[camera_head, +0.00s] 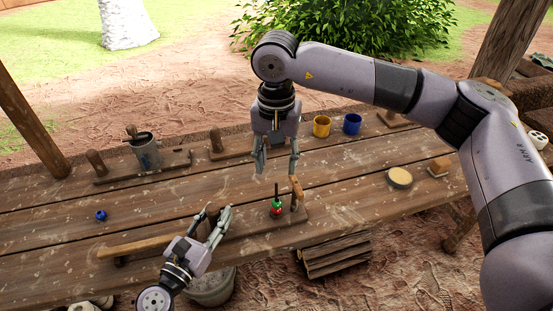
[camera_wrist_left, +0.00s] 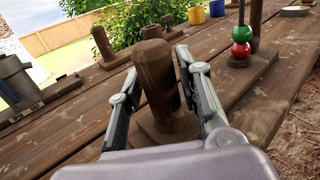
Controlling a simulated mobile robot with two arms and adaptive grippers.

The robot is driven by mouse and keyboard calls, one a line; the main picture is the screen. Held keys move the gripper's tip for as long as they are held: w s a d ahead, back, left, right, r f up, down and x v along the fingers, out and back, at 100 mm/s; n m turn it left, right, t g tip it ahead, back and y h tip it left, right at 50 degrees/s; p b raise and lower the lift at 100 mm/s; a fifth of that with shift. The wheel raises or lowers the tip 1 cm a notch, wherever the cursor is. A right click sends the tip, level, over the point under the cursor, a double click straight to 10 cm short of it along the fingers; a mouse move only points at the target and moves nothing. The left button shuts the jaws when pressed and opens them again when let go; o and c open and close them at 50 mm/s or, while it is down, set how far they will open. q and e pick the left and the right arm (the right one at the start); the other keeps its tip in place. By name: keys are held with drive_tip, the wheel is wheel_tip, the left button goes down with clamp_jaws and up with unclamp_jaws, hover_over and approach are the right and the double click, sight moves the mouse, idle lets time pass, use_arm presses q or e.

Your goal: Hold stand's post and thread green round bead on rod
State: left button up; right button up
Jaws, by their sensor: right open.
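The stand is a wooden board (camera_head: 296,214) with a thick brown post (camera_wrist_left: 155,75) and a thin dark rod (camera_head: 276,188). The green round bead (camera_head: 277,203) is around the rod, just above a red bead (camera_head: 277,212); the green bead (camera_wrist_left: 242,33) and the red bead (camera_wrist_left: 241,50) also show in the left wrist view. My left gripper (camera_head: 217,212) has its fingers on either side of the post; whether both touch it is unclear. My right gripper (camera_head: 276,172) is open and empty, pointing down above the rod and green bead.
Another wooden post (camera_head: 296,187) rises just right of the rod. A yellow cup (camera_head: 321,126) and a blue cup (camera_head: 352,124) stand behind. A metal mug (camera_head: 146,152) is at the back left. A blue bead (camera_head: 101,215) lies on clear tabletop at left.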

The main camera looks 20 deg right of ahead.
use_arm(q)
drive_tip(key=o, duration=0.3)
